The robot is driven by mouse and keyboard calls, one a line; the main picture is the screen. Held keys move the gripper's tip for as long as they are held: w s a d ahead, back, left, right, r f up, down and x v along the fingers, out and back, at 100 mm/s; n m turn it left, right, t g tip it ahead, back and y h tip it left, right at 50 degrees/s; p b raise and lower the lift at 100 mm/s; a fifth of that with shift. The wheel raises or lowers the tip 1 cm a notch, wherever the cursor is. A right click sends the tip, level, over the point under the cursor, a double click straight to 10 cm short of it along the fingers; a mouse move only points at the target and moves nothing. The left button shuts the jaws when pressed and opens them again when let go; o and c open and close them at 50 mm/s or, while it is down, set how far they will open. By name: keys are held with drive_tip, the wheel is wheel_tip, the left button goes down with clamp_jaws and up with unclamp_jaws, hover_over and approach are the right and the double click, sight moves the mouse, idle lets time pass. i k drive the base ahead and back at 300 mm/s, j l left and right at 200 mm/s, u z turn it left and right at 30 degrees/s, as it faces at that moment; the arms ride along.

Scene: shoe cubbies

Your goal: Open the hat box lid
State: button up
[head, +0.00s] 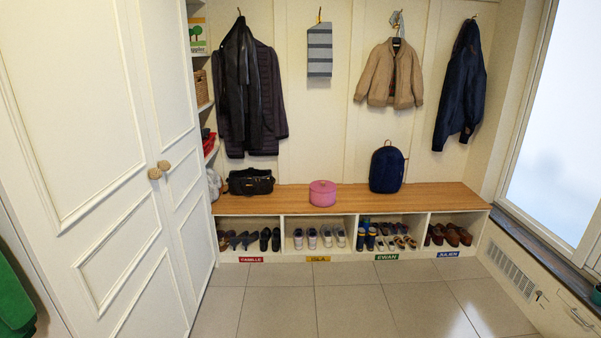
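A round pink box with a lid (323,193), which looks like the hat box, stands upright on the wooden bench top (290,203) in the head view. Its lid appears to be on. The box sits between a black bag on its left and a dark blue backpack on its right, apart from both. My gripper is not in view.
The black bag (250,182) and backpack (387,169) stand on the bench. Cubbies with shoes (320,237) lie below it. Coats (245,90) hang above. White cupboard doors (90,150) fill the left. The tiled floor (350,305) in front is clear.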

sight(318, 187)
drive_tip(key=i, duration=1.9)
drive_tip(key=i+u, duration=0.1)
drive_tip(key=i, duration=0.55)
drive_tip(key=i+l+u, duration=0.1)
drive_tip(key=i, duration=0.55)
drive_tip(key=i+l, duration=0.2)
drive_tip(key=i, duration=0.45)
drive_tip(key=i+l+u, duration=0.1)
drive_tip(key=i+u, duration=0.2)
drive_tip(key=i+l+u, duration=0.25)
drive_tip(key=i, duration=0.25)
drive_tip(key=i+l+u, duration=0.3)
drive_tip(key=i+j, duration=0.05)
drive_tip(key=i, duration=0.05)
